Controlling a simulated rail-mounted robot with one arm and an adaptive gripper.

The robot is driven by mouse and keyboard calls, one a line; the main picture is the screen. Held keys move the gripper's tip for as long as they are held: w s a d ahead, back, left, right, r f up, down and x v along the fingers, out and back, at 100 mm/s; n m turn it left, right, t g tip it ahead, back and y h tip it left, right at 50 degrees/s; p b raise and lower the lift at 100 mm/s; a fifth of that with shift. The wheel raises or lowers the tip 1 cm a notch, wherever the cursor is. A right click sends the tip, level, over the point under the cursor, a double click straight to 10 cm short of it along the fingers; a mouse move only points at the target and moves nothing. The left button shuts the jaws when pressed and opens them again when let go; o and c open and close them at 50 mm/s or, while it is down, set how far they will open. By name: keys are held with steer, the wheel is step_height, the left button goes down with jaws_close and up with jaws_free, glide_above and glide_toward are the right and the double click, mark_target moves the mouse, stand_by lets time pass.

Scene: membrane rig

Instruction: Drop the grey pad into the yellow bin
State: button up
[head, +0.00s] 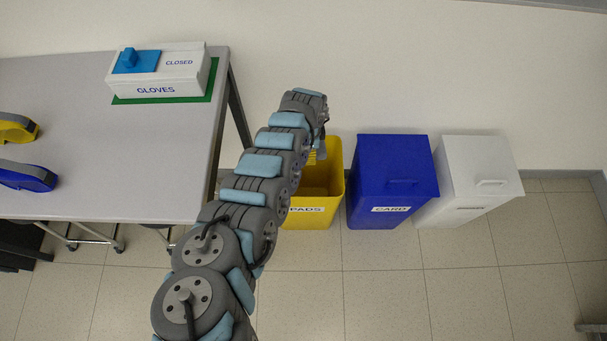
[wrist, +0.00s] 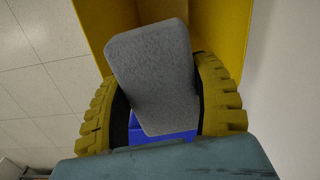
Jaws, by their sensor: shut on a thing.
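The grey pad (wrist: 152,75) is held between the two yellow-backed fingers of my gripper (wrist: 165,100) in the wrist view. It is a rounded block, slightly tilted between the fingers. The yellow bin (head: 334,190) stands on the floor right of the table in the head view, labelled PADS and open at the top. Its yellow walls (wrist: 238,35) show behind the pad in the wrist view. My gripper is at the bin's opening, seen mostly from behind my arm in the head view. The pad is hidden in the head view.
A blue bin (head: 392,185) labelled CARD and a white lidded bin (head: 478,180) stand right of the yellow bin. The table (head: 110,190) at left carries a GLOVES box (head: 190,85) and blue and yellow tape-like items. The wall is close behind the bins.

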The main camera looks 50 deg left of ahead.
step_height(320, 180, down, 6)
steer(key=b, duration=0.6)
steer(key=o, duration=1.2)
step_height(320, 180, up, 10)
steer(key=shift+r, duration=0.95)
